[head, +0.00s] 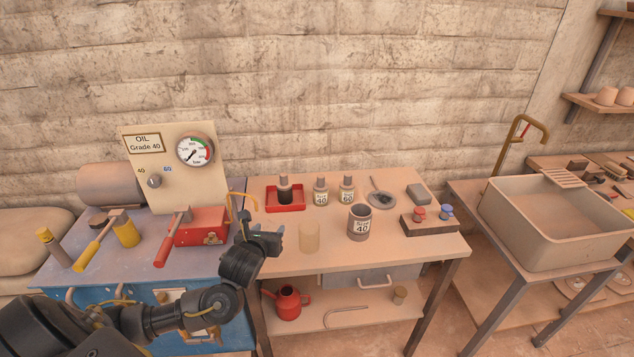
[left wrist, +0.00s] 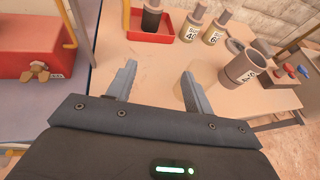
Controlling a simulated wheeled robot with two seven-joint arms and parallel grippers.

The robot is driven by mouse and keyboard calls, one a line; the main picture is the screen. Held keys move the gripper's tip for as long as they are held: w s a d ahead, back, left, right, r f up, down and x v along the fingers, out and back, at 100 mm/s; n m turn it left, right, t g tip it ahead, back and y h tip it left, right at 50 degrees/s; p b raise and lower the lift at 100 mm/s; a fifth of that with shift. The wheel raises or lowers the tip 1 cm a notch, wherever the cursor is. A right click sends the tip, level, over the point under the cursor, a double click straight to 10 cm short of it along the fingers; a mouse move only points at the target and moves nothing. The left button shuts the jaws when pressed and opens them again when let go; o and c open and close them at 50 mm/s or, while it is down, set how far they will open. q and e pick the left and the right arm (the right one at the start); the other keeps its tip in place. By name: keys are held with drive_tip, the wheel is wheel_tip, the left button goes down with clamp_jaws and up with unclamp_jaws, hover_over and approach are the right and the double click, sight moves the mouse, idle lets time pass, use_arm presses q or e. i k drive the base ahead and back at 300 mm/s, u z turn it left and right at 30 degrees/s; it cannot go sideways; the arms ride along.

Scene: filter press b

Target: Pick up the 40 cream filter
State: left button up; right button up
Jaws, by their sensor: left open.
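A plain cream cylinder (head: 309,236), which looks like the cream filter, stands upright near the front left of the wooden table. No number can be read on it. In the left wrist view the cream cylinder (left wrist: 207,73) is partly hidden behind the right-hand finger. My left gripper (head: 278,237) is just left of the cylinder, apart from it, above the table's left edge. My right gripper is not in view.
A grey canister labelled 40 (head: 360,224) stands right of the cylinder. Behind are a red tray (head: 270,206) with a dark bottle and two labelled bottles (head: 321,192). A red press box (head: 203,228) with a lever stands to the left. Bare tabletop surrounds the cylinder.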

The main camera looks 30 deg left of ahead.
sight(320, 188)
drive_tip(key=i, duration=0.85)
drive_tip(key=z, duration=0.05)
